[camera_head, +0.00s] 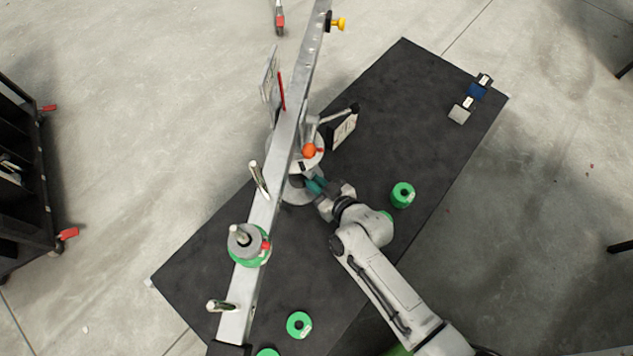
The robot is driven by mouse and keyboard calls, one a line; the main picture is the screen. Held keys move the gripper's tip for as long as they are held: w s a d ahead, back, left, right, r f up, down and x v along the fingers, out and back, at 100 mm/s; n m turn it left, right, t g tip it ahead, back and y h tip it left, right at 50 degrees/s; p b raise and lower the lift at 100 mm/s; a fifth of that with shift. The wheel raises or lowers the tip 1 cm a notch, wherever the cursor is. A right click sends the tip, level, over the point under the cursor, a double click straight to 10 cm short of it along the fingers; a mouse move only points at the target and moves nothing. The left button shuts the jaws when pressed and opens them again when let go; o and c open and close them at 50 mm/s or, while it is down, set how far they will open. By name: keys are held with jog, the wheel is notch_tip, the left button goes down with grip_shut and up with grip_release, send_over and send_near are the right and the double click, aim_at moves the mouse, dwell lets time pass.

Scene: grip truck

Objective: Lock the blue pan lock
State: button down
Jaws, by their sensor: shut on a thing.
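My gripper (322,193) reaches in from the lower right to the tripod head under the grey beam, at the middle of the picture. It is shut on a small blue-teal part (315,185) at the side of the head, which looks like the blue pan lock. The jaws cover much of this part, and I cannot tell its turn angle. An orange knob (309,151) sits on the head just above the gripper. The round grey base of the head (297,192) shows partly behind the jaws.
A long grey beam (285,150) crosses above the black mat (385,110). Green rolls (403,194) lie on the mat near my arm and at the front. Small blocks (478,92) sit at the far right corner. A dark cart (25,190) stands left.

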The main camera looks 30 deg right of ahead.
jog(key=shift+b, duration=0.3)
jog(key=shift+s+a+m+g+y+b, duration=0.1)
jog(key=shift+a+m+g+y+b, duration=0.1)
jog(key=shift+m+y+b, duration=0.3)
jog(key=shift+a+m+g+y+b, duration=0.2)
jog(key=shift+m+y+b, duration=0.2)
jog(key=shift+m+b, duration=0.2)
jog(key=m+y+b, duration=0.2)
jog(key=m+b, duration=0.1)
jog(key=shift+s+a+r+m+g+y, duration=0.1)
jog(key=shift+a+r+m+g+y, duration=0.2)
jog(key=shift+r+g+y, duration=0.1)
jog(key=shift+a+r+m+y+b, duration=0.1)
jog(key=shift+r+m+y+b, duration=0.25)
jog(key=shift+m+y, duration=0.5)
jog(key=shift+d+r+m+y+b, duration=0.15)
jog(key=shift+m+y+b, duration=0.3)
jog(key=shift+m, duration=0.7)
jog(key=shift+a+r+m+y+b, duration=0.15)
jog(key=shift+r+m+y+b, duration=0.15)
jog(key=shift+m+y, duration=0.6)
jog(key=shift+r, duration=0.1)
jog(key=c, duration=1.2)
grip_release()
jog(key=shift+o, duration=0.2)
jog(key=shift+s, duration=0.15)
